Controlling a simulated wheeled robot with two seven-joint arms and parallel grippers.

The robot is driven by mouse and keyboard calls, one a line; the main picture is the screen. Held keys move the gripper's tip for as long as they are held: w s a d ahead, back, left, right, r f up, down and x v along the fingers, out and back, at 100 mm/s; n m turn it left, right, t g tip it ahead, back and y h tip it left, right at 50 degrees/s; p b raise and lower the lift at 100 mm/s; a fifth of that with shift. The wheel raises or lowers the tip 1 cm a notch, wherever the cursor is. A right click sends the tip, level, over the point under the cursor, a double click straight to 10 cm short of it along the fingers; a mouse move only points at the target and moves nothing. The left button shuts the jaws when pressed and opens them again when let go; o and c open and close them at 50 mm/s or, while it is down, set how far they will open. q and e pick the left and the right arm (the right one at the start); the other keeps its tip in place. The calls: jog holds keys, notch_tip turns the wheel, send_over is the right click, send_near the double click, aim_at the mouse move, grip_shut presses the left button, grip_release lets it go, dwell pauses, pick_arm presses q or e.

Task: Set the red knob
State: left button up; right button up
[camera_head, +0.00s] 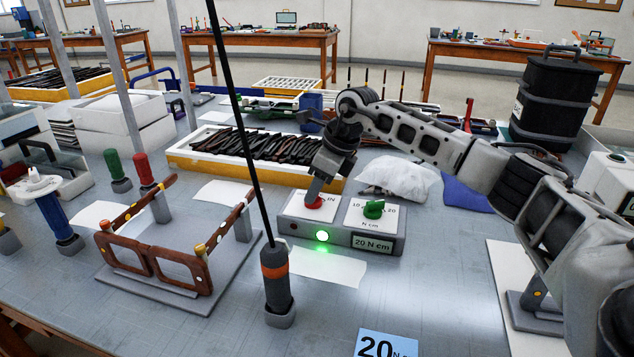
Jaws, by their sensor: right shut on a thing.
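The grey control box (290,222) stands mid-bench with two white dial plates. The red knob (314,204) is on its left plate, partly covered by my right gripper (314,190), which reaches down from above and is shut on it. The green knob (374,208) is on the right plate, between marks reading 10 and 20. A label on the box front reads 20 N cm. A round green lamp (322,236) on the front is lit. The red knob's pointer and most of its scale are hidden. My left gripper is not in view.
A brown eyeglass frame (152,262) stands on a grey plate at left. A yellow-edged tray (190,160) of dark parts lies behind. A blue card (385,345) reads 20.

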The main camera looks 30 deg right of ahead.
jog(key=shift+n, duration=0.3)
jog(key=o, duration=1)
jog(key=p+v, duration=0.1)
jog(key=v, duration=1.5)
jog(key=shift+d, duration=0.1)
